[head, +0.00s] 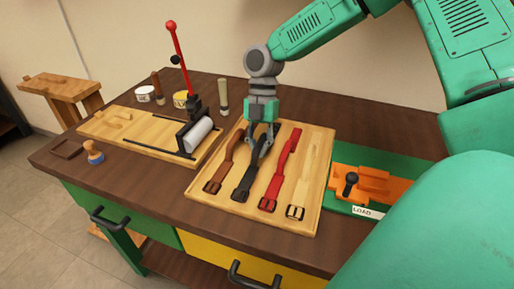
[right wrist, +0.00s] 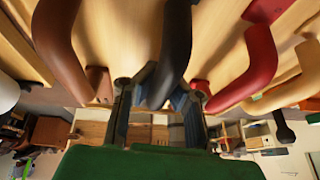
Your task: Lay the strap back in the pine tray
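The pine tray (head: 315,205) lies on the bench with several straps side by side. From left to right they are a brown strap (head: 221,172), a black strap (head: 246,178), a red strap (head: 277,175) and a cream strap (head: 302,190). My right gripper (head: 262,132) points down at the far end of the black strap. In the right wrist view the black strap (right wrist: 168,60) runs between the fingers, and their pads seem to press on its sides. The buckle end appears to lie in the tray. My left gripper is not in view.
A green fixture with an orange block (head: 373,181) and a "LOAD" label stands right of the tray. Left of it is a wooden board with a red-knobbed lever press (head: 178,60). Tins and tools stand behind. The brown and red straps lie close beside the fingers.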

